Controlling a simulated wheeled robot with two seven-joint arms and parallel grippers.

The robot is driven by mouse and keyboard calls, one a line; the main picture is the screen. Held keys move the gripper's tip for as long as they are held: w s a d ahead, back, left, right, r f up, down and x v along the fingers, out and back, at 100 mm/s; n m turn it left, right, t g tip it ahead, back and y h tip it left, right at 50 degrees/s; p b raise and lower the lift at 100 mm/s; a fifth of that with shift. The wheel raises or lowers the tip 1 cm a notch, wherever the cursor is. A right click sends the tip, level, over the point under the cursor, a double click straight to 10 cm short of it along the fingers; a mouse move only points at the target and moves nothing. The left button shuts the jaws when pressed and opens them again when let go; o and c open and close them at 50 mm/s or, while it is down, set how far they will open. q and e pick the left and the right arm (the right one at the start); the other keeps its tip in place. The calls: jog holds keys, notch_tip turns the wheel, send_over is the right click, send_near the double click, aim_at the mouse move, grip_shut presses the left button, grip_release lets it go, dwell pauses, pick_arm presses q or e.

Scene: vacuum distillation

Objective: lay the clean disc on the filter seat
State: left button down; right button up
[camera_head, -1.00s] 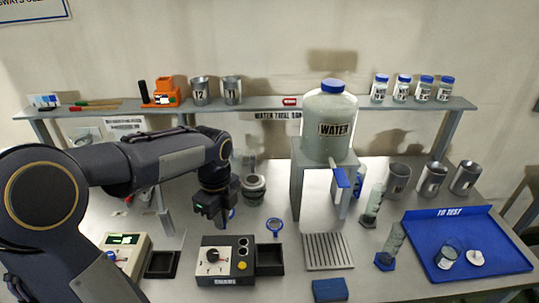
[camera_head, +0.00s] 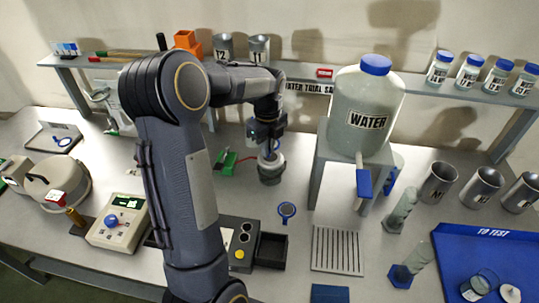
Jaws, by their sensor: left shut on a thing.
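My left gripper (camera_head: 267,140) is shut on a small blue-rimmed disc (camera_head: 266,152), which is mostly hidden by the fingers. The gripper points down just above a round grey metal vessel (camera_head: 270,175), which looks like the filter seat. I cannot tell whether the disc touches it. A second blue-rimmed disc with a short handle (camera_head: 286,210) lies flat on the table in front of the vessel. My right gripper is not in view.
The water tank (camera_head: 362,115) on its grey stand (camera_head: 318,175) is close to the right of the vessel. A green device (camera_head: 228,162) is close to its left. A slotted plate (camera_head: 337,249) and a blue tray (camera_head: 500,240) lie in front right.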

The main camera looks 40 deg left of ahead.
pick_arm(q)
send_over(269, 165)
jog(key=f, duration=0.4)
jog(key=shift+s+f, duration=0.1)
jog(key=shift+s, duration=0.1)
notch_tip(269, 165, down, 4)
jog(key=b, duration=0.2)
jog(key=shift+w+a+b, duration=0.1)
jog(key=shift+w+b, duration=0.05)
jog(key=shift+b, duration=0.25)
jog(key=shift+r, duration=0.3)
jog(key=shift+f, duration=0.15)
jog(key=c, duration=1.5)
grip_release()
